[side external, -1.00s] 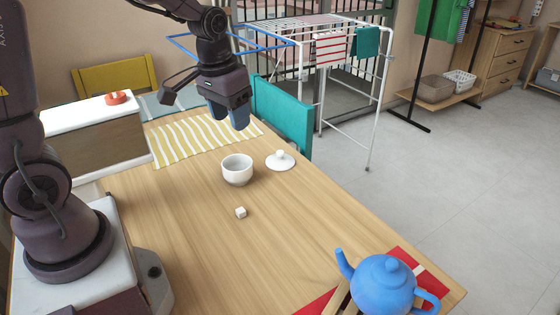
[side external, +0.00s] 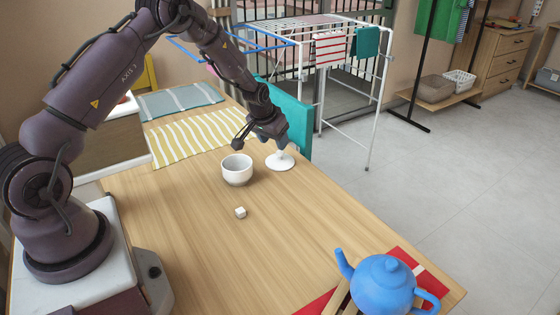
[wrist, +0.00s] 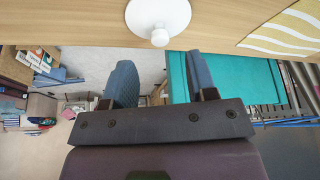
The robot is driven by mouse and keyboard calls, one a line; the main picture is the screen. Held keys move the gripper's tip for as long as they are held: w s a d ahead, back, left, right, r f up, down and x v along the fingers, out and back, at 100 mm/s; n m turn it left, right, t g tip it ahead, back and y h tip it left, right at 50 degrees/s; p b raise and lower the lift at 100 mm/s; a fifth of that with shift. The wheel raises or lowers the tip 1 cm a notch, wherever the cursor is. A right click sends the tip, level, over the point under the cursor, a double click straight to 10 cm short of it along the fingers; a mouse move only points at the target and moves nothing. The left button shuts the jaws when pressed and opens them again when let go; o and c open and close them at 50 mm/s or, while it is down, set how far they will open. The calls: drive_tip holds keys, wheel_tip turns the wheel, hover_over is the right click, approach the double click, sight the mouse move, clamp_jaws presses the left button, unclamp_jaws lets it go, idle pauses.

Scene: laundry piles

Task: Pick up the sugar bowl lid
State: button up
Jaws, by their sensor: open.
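The white sugar bowl lid (side external: 280,163) lies flat on the wooden table, knob up, just right of the white sugar bowl (side external: 237,170). The bowl stands upright and uncovered.
A white cube (side external: 240,212) lies in front of the bowl. A striped yellow cloth (side external: 195,140) lies behind the bowl.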

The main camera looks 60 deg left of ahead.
sight(280, 157)
drive_tip(key=shift+w+x, duration=0.2)
drive_tip(key=shift+x, duration=3.25)
drive_tip(key=shift+r, duration=0.15)
drive_tip(key=shift+c, duration=0.4)
clamp_jaws()
